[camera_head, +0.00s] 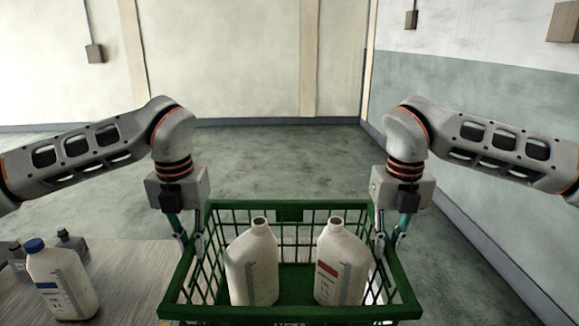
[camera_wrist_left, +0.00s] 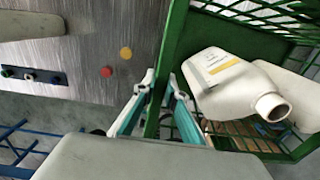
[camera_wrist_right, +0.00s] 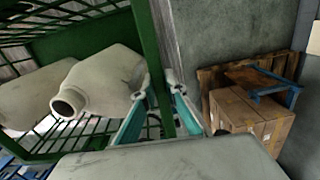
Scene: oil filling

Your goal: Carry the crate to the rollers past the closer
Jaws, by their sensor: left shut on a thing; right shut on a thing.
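The green crate (camera_head: 289,314) is in front of me in the head view, with two white open-necked bottles standing in it. The left bottle (camera_head: 252,266) and the right bottle (camera_head: 341,264), which has a red label, show no caps. My left gripper (camera_head: 193,240) is shut on the crate's left rim; the left wrist view shows its fingers either side of the green rim (camera_wrist_left: 168,75). My right gripper (camera_head: 390,240) is shut on the right rim, also seen in the right wrist view (camera_wrist_right: 150,60). No rollers or closer can be made out.
A metal-topped table (camera_head: 125,270) stands at the left, with a blue-capped bottle (camera_head: 62,283) on it. A red button (camera_wrist_left: 106,71) and a yellow one are on its surface. Cardboard boxes (camera_wrist_right: 255,118) lie on a pallet to the right. The floor ahead (camera_head: 285,165) is clear.

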